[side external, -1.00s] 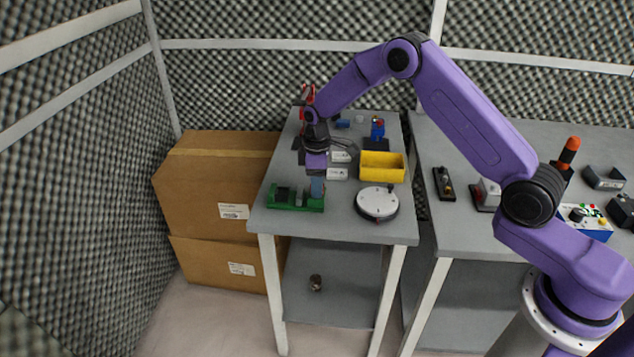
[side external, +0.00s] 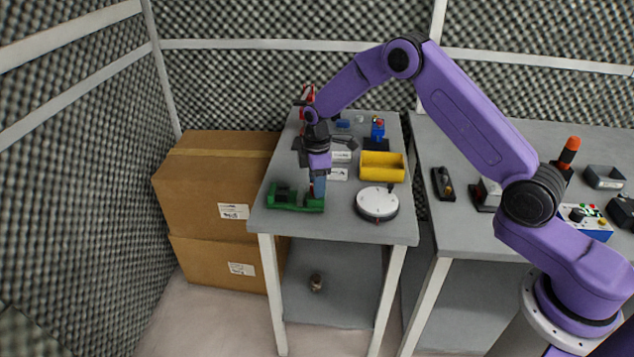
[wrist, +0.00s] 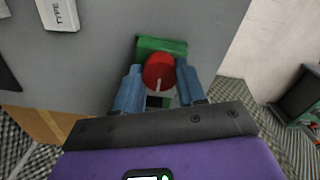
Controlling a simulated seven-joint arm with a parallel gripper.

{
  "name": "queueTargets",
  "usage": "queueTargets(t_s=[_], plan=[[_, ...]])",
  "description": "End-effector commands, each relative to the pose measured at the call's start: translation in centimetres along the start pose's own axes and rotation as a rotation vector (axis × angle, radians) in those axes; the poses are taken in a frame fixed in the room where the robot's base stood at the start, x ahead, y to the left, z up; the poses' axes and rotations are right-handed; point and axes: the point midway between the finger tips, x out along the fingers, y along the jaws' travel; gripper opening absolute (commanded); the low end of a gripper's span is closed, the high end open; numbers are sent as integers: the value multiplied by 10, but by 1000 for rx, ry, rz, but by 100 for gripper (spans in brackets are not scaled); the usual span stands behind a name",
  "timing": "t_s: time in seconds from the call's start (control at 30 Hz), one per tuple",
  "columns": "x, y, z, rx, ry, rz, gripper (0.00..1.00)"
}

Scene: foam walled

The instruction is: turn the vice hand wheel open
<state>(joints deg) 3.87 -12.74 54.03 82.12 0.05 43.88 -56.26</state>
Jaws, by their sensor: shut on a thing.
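The green vice (side external: 283,198) stands at the front left of the grey table. It also shows in the wrist view (wrist: 170,45), with its red round hand wheel (wrist: 158,71) facing the camera. A pale line marks the wheel's face. My gripper (side external: 318,194) points down at the right end of the vice. In the wrist view its two blue fingers (wrist: 160,79) stand on either side of the wheel, shut on it. The wheel is hidden by the fingers in the side external view.
A white round device (side external: 377,204) sits to the right of the vice, with a yellow bin (side external: 382,166) behind it. White labelled boxes (side external: 339,173) lie behind my gripper. The table's front edge is close to the vice. Cardboard boxes (side external: 205,190) stand left of the table.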

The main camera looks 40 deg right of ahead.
Motion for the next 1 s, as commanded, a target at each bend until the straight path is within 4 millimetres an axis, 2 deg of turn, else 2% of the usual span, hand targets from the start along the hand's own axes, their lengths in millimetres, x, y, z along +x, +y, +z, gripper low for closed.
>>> queueTargets(t_s=[0.03,0.07,0.13,0.43,0.57,0.67,1.0], plan=[[-1,1,0,-3,1,3,10],[-1,1,0,-3,1,3,43],[-1,1,0,-3,1,3,66],[-1,0,0,-1,0,1,66],[-9,1,-1,-1,2,3,66],[-23,1,-1,-1,2,4,66],[-94,1,-1,-2,4,7,66]])
